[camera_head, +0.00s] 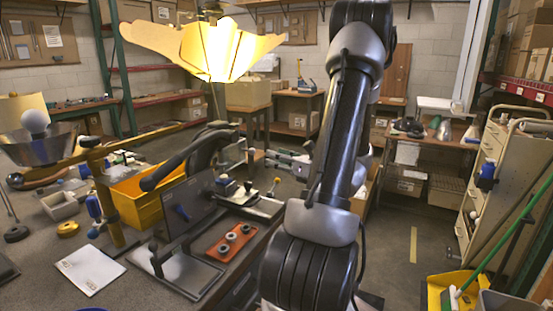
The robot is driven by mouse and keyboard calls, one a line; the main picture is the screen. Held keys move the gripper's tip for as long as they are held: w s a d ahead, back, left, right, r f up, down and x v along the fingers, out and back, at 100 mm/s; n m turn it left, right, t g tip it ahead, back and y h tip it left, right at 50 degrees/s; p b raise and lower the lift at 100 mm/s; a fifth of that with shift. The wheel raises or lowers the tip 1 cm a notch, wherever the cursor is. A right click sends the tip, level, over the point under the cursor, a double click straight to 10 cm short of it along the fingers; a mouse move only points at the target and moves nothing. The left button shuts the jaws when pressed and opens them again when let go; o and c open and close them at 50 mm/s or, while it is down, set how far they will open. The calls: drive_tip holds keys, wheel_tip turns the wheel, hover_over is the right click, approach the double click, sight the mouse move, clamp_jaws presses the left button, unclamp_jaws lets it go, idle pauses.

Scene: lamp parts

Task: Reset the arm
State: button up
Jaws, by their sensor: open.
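My arm rises from the bottom centre to the top of the head view and bends out of frame there. My gripper (272,158) shows partly behind the arm's forearm, its grey fingers pointing left, beside the workbench's far right part. The fingers are apart and I see nothing between them. The rest of the gripper is hidden by my arm. A glowing yellow panelled lampshade (218,50) is at upper left of the arm, apart from the gripper. A bulb (35,122) sits above a metal bowl-shaped reflector (40,146) at the far left.
The workbench (140,282) holds a yellow bin (145,201), an orange-red tray (231,241) with rings, a white paper (89,269) and a dark upright panel (187,212). A cart (505,165) stands right. Floor (405,225) right of my arm is partly clear.

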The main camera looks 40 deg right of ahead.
idle(0.3)
drive_tip(key=s+a+f+n+g+y, duration=0.3)
drive_tip(key=s+a+n+g, duration=0.4)
drive_tip(key=s+a+n, duration=0.15)
drive_tip(key=s+a+f+n+g+y, duration=0.2)
drive_tip(key=s+a+f+n+g, duration=0.1)
drive_tip(key=s+a+n+g, duration=0.5)
drive_tip(key=s+r+n+g+h, duration=0.2)
drive_tip(key=s+r+n+h, duration=0.35)
drive_tip(key=n, duration=0.85)
drive_tip(key=w+a+r+n+t+h, duration=0.2)
drive_tip(key=w+a+r+n+t, duration=0.1)
drive_tip(key=a+r+n, duration=0.3)
wheel_tip(320, 180, up, 3)
drive_tip(key=shift+w+f+t, duration=0.2)
drive_tip(key=shift+w+t, duration=0.1)
drive_tip(key=shift+w, duration=0.3)
